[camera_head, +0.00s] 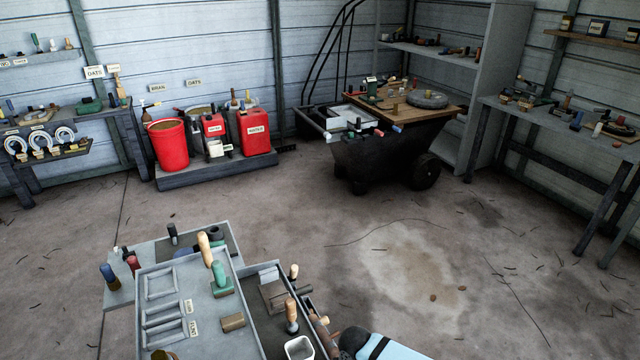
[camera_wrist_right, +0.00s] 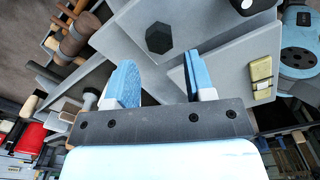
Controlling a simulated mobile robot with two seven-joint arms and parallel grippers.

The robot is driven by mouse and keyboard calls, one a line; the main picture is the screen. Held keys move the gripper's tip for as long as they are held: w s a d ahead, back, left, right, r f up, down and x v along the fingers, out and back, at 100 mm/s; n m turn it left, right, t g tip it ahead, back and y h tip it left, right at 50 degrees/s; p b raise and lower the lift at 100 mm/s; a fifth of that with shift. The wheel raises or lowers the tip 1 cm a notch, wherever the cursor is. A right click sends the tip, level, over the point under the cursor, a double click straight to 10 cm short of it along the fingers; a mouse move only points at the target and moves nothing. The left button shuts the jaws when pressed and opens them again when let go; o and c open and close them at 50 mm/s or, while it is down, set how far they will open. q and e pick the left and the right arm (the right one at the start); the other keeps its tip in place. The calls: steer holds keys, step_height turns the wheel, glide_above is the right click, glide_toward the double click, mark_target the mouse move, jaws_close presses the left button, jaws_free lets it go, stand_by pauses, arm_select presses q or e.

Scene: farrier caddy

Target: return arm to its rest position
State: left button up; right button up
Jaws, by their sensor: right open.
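My right gripper (camera_wrist_right: 158,75) shows in the right wrist view with its two blue-padded fingers spread apart and nothing between them. Grey flat panels of the caddy lie beyond the fingers, with a dark hexagonal piece (camera_wrist_right: 159,38) just past the fingertips. In the head view a light blue part of my arm shows at the bottom edge, right of the grey caddy (camera_head: 150,262); the gripper's fingers are not visible there. My left gripper is in neither view.
The caddy carries a green-based tool (camera_head: 221,279), wooden-handled tools and a white cup (camera_head: 299,348). A black cart (camera_head: 380,160) with a wooden top stands at the back. Red buckets (camera_head: 167,145) and workbenches line the walls.

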steer(key=s+a+r+m+y+p, duration=0.1)
steer(key=s, duration=0.1)
steer(key=s+a+r+m+t+y+p, duration=0.1)
steer(key=s+a, duration=0.1)
steer(key=s, duration=0.1)
steer(key=s+a+r+m+t+y+p, duration=0.1)
steer(key=s+a, duration=0.1)
steer(key=shift+s+a+r+m+y+p, duration=0.2)
steer(key=shift+a+m+y+p, duration=0.1)
steer(key=shift+y+p, duration=0.1)
arm_select(q)
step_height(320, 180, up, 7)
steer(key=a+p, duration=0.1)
steer(key=p, duration=0.5)
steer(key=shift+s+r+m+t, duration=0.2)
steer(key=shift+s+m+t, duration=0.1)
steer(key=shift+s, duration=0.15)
arm_select(e)
steer(key=s+d+r+m+t, duration=0.9)
steer(key=s+d+r+m, duration=0.2)
steer(key=d+r, duration=0.4)
steer(key=shift+s+r+h, duration=0.15)
steer(key=shift+s+h, duration=0.15)
steer(key=shift+s, duration=0.05)
